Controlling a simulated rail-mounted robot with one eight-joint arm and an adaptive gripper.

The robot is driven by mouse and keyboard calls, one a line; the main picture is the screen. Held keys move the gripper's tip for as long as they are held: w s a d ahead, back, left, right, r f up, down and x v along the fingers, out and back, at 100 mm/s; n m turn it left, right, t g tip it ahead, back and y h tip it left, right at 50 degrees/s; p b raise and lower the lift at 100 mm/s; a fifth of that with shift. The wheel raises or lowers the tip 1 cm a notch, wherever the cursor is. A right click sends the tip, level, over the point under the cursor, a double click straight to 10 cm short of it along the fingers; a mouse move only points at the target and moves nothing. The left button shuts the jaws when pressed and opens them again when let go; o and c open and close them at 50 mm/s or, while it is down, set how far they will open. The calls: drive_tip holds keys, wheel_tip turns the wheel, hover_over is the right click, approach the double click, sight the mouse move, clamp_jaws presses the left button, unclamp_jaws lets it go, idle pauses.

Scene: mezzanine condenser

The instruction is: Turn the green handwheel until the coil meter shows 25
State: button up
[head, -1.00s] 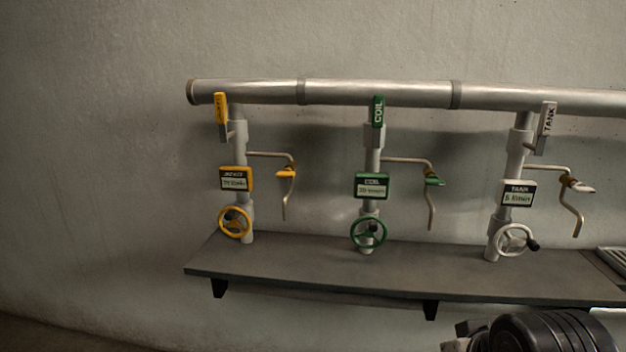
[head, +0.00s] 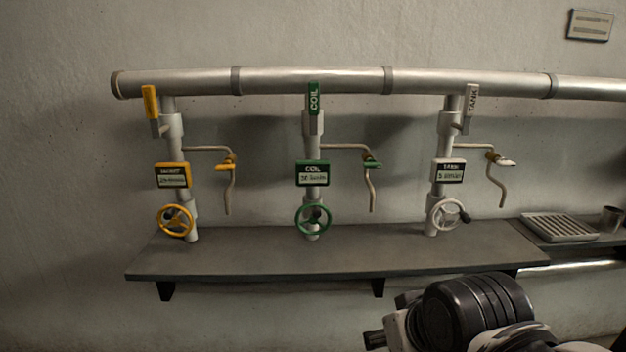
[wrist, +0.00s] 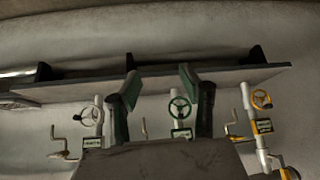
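The green handwheel (head: 313,219) is on the middle pipe, low above the shelf, and has a dark knob. The coil meter (head: 312,173) is the green-framed display above it; its digits are too blurred to read surely. The green COIL lever (head: 314,98) stands upright at the top of that pipe. In the wrist view, which is upside down, my gripper (wrist: 160,82) is open and empty. The green handwheel (wrist: 179,107) shows between its fingers in the picture, apart from them and farther off. The coil meter (wrist: 181,133) is there too, unreadable.
A yellow handwheel (head: 174,220) and a white handwheel (head: 449,213) flank the green one, each under its own meter. Thin bent side pipes with small taps stick out beside each pipe. The shelf (head: 340,262) is bare in front. A grated tray (head: 560,227) and a cup (head: 611,219) are at the right.

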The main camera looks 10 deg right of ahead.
drive_tip(key=w+d+r+n+t+h, duration=0.1)
drive_tip(key=w+d+n+h, duration=0.15)
drive_tip(key=w, duration=0.25)
drive_tip(key=w+d+n+t+h, duration=0.1)
drive_tip(key=w+d+n, duration=0.15)
drive_tip(key=w, duration=0.35)
drive_tip(key=n+t+h+b, duration=0.15)
drive_tip(key=n+t, duration=0.45)
drive_tip(key=n, duration=0.8)
approach(317, 216)
drive_tip(key=s+d, duration=0.6)
drive_tip(key=d, duration=0.1)
drive_tip(key=w+a+f+n+t+y+b, duration=0.1)
drive_tip(key=w+a+f+n+t+y, duration=0.15)
drive_tip(key=a+n, duration=0.4)
drive_tip(key=shift+n, duration=0.35)
drive_tip(key=w+d, duration=0.1)
drive_tip(key=w, duration=0.8)
drive_tip(key=w+d+b, duration=0.1)
drive_tip(key=w, duration=0.4)
drive_tip(key=shift+w+d+r, duration=0.15)
drive_tip(key=shift+d+r, duration=0.2)
drive_tip(key=shift+r, duration=0.05)
drive_tip(key=shift+c, duration=0.5)
